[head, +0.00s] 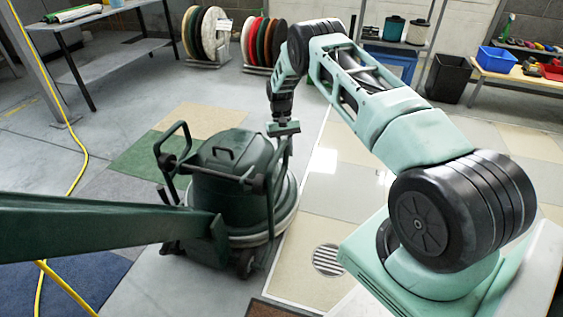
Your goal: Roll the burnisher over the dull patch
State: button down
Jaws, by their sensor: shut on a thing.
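The burnisher (232,200) is a dark green, drum-shaped floor machine with a round pale skirt and small wheels. It stands upright on the floor left of the picture's middle. My arm reaches out from the right and bends down to it. My gripper (284,130) is shut on the burnisher at the upper right handle bar; the fingers are small and partly hidden. The floor right of the burnisher is pale and shiny, with bright reflections (323,160). I cannot tell for certain which floor area is the dull patch.
A floor drain (328,260) lies right of the burnisher. A yellow cable (82,150) runs along the left floor. Racks of round pads (205,38) stand at the back. A black bin (448,78) and a bench are at the back right. Tiled floor behind the burnisher is clear.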

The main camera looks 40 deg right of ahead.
jog(key=shift+d+f, duration=0.1)
jog(key=shift+d, duration=0.55)
jog(key=c, duration=1.3)
grip_release()
jog(key=shift+o, duration=0.2)
jog(key=shift+w, duration=0.1)
jog(key=shift+a, duration=0.1)
jog(key=p+v, duration=0.3)
jog(key=v, duration=1.4)
jog(key=shift+w+p, duration=0.2)
jog(key=shift+p, duration=0.1)
